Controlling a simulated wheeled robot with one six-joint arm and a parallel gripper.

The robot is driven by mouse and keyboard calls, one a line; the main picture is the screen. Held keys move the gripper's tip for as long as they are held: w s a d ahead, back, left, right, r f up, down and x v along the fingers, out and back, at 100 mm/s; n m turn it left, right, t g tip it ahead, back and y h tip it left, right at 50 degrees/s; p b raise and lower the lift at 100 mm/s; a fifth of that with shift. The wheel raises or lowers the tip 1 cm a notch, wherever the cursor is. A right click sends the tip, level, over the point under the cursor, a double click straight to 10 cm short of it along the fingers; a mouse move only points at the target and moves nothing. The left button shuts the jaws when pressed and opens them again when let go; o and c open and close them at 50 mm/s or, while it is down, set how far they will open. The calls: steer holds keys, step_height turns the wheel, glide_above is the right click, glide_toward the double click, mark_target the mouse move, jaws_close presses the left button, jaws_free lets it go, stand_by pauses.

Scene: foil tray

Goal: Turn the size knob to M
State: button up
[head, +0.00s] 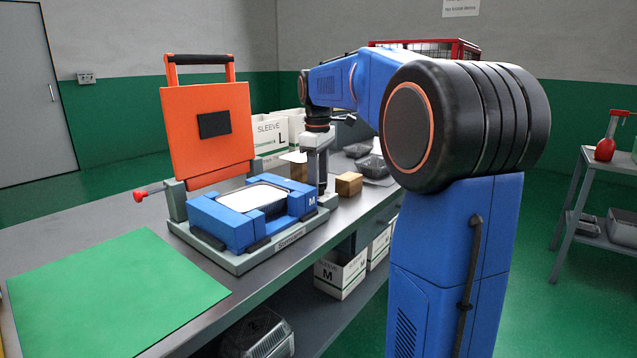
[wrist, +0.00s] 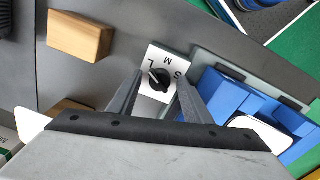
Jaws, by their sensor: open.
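The size knob (wrist: 160,79) is a small black dial on a white plate (wrist: 157,57) lettered S, M and L, seen in the wrist view. Its pale pointer mark appears turned towards L. My gripper (wrist: 161,84) is open, with one finger on each side of the knob; I cannot tell whether either finger touches it. In the head view my gripper (head: 317,168) points down beside the right end of the sealing machine (head: 275,246), and I cannot make out the knob there. The machine holds a blue insert (head: 226,221) marked M and its orange lid (head: 208,128) stands open.
A foil tray (head: 256,197) sits in the insert. A brown block (head: 348,184) lies right of my gripper, with dark trays (head: 372,167) behind. Sleeve boxes (head: 270,133) stand at the back. A green mat (head: 118,290) covers the clear left front of the bench.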

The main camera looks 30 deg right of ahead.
steer(key=c, duration=1.1)
steer(key=shift+o, duration=0.2)
steer(key=m, duration=0.5)
steer(key=shift+m, duration=0.4)
steer(key=m, duration=0.5)
steer(key=shift+m, duration=0.4)
